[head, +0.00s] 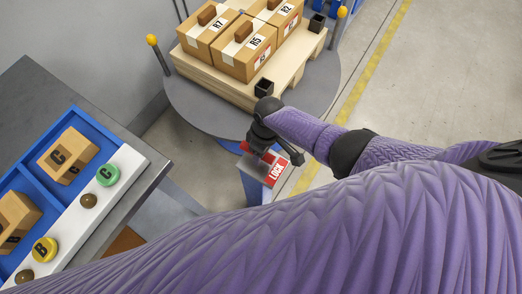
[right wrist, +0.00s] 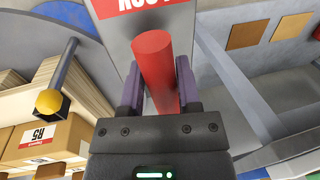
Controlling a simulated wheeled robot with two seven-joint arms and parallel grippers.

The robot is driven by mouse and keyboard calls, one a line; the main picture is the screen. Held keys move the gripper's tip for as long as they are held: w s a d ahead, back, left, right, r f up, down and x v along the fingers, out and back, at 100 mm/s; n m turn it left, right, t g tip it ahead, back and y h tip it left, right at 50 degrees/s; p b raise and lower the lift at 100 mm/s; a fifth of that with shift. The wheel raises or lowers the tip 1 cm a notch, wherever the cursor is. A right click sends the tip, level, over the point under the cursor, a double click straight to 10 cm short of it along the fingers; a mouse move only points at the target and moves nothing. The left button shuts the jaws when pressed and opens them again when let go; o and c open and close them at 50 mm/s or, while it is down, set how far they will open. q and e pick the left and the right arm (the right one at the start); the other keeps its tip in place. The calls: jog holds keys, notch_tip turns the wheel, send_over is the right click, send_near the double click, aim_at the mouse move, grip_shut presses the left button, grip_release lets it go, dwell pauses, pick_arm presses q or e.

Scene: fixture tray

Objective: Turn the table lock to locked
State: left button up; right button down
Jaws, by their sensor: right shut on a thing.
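The table lock is a grey plate with a red and white LOCK label (head: 277,172), on a stand beside the round table (head: 205,118). In the right wrist view the label (right wrist: 140,5) is cut off by the top edge. A red round handle (right wrist: 154,62) stands out from the plate. My right gripper (head: 268,148) is at the lock, and in the right wrist view its purple fingers (right wrist: 160,88) are shut on the red handle, one on each side. The gripper hides much of the lock in the head view. The left gripper is not in view.
A wooden pallet (head: 212,75) with several labelled boxes (head: 232,52) stands on the round table. Posts with yellow knobs (head: 152,40) rise at its edge. A grey bench with a blue tray (head: 93,140) of wooden blocks is at left. Floor shows at right.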

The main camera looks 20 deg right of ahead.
jog(key=shift+c, duration=2)
grip_release()
jog(key=shift+o, duration=0.4)
notch_tip(320, 180, up, 10)
jog(key=w+d+p, duration=0.1)
jog(key=p, duration=0.4)
jog(key=shift+w+d+f, duration=0.15)
jog(key=shift+d, duration=0.05)
